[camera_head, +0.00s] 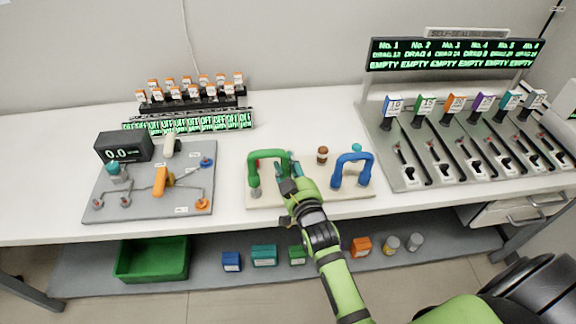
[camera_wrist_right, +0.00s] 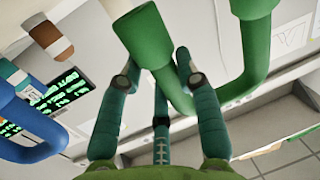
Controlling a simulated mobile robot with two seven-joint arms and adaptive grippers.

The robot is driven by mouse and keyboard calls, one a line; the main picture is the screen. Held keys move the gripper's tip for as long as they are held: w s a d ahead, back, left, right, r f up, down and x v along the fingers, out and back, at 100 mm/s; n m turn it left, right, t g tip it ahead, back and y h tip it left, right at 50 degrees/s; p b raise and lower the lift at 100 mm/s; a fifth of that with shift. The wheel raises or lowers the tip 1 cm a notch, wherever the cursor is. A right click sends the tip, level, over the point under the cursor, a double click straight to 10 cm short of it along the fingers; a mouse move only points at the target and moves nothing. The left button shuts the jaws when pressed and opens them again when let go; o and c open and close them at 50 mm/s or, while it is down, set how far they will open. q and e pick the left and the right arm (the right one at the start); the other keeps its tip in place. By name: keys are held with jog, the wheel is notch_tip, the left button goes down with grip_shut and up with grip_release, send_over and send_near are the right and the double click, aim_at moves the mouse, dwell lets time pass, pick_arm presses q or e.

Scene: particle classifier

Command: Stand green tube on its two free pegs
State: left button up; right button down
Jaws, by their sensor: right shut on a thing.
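The green tube (camera_head: 267,155) is an upside-down U over the left part of the pale peg board (camera_head: 310,196). Its left leg ends close to a grey peg (camera_head: 255,192); I cannot tell whether it is seated. My right gripper (camera_head: 284,172) is shut on the tube near its right leg and hides that leg's lower end. In the right wrist view the green tube (camera_wrist_right: 150,38) runs between the gripper's fingers (camera_wrist_right: 162,75). The blue tube (camera_head: 352,158), also an arch, is on the board's right end. My left gripper is out of view.
A small brown-capped piece (camera_head: 322,154) stands on the board between the tubes. A grey valve panel (camera_head: 145,200) is to the left, a slotted dispenser rack (camera_head: 430,150) to the right. A green bin (camera_head: 152,260) and several small boxes are on the lower shelf.

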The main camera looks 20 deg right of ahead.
jog(key=shift+r+p, duration=0.1)
jog(key=shift+p, duration=0.35)
dwell(0.6)
jog(key=shift+f+b, duration=1.2)
jog(key=shift+f, duration=0.6)
jog(key=c, duration=0.8)
grip_release()
jog(key=s+a+r, duration=0.1)
jog(key=s, duration=1.1)
